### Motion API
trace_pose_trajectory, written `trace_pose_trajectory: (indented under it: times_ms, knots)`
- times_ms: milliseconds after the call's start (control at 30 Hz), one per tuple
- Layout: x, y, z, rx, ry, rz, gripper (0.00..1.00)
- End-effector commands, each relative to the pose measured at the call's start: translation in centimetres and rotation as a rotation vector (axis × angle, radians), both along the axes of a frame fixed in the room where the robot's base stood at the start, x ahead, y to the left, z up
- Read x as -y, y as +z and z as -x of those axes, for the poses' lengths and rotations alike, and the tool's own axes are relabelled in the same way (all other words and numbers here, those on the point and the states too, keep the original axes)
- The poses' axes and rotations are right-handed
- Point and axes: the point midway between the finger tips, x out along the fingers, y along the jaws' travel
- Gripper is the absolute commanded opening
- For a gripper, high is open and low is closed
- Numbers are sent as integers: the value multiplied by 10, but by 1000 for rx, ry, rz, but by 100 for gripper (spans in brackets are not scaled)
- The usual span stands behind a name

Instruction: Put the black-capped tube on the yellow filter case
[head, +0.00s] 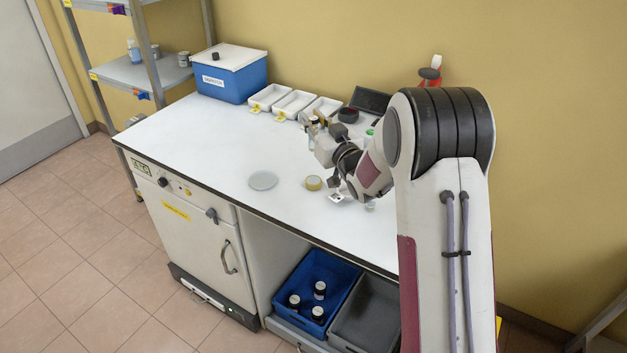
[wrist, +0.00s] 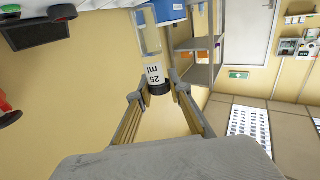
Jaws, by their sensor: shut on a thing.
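The black-capped tube (wrist: 152,55) is clear with a white "25 ml" label in the wrist view. Its black cap (wrist: 158,88) is between the fingertips of my gripper (wrist: 157,90), which is shut on it. In the head view, my gripper (head: 317,137) is above the right part of the white bench, and the tube (head: 313,122) shows small at its tip, clear of the bench top. The yellow filter case (head: 314,183) is a small round piece lying flat on the bench, below the gripper in the picture. The filter case is not seen in the wrist view.
A pale round dish (head: 263,180) lies left of the case, and a small white square (head: 337,197) lies to its right. White trays (head: 268,97) and a blue box (head: 232,84) stand along the back. The bench's left part (head: 190,140) is clear.

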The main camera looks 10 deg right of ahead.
Motion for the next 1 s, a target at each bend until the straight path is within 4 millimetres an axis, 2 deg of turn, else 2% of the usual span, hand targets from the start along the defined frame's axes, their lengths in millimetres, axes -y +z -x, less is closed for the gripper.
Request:
trace_pose_trajectory:
  times_ms: [467,900,1000]
  knots:
    - [1,-6,0,-1,-3,-1,2]
    - [1,-55,0,-2,-3,-2,2]
    - [1,-61,0,-1,-4,0,2]
